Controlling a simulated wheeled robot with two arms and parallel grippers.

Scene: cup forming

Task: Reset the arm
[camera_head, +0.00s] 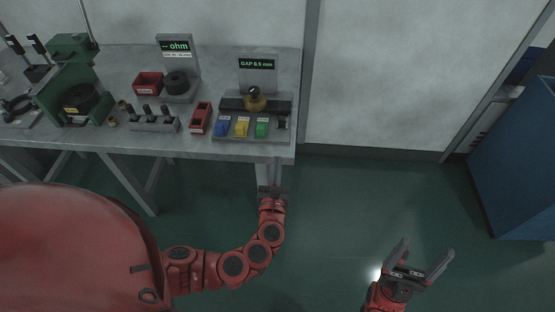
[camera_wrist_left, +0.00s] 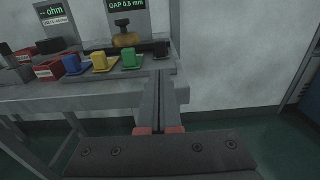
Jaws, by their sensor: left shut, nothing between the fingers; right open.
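My left gripper (camera_head: 276,163) is shut and empty, its fingers pointing toward the front edge of the workbench (camera_head: 200,150), near its right end. In the left wrist view the closed fingers (camera_wrist_left: 164,78) lie side by side in front of the bench. My left arm bends in from the red body at left. My right gripper (camera_head: 425,262) is open and empty above the green floor at lower right, its fingers spread apart.
On the bench, a gap gauge (camera_head: 257,64) stands behind blue (camera_head: 222,128), yellow (camera_head: 241,129) and green (camera_head: 261,129) blocks. An ohm meter (camera_head: 175,47), a red bin (camera_head: 148,83) and green machine (camera_head: 67,90) stand further left. A blue cabinet (camera_head: 515,155) is at right. Floor between is clear.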

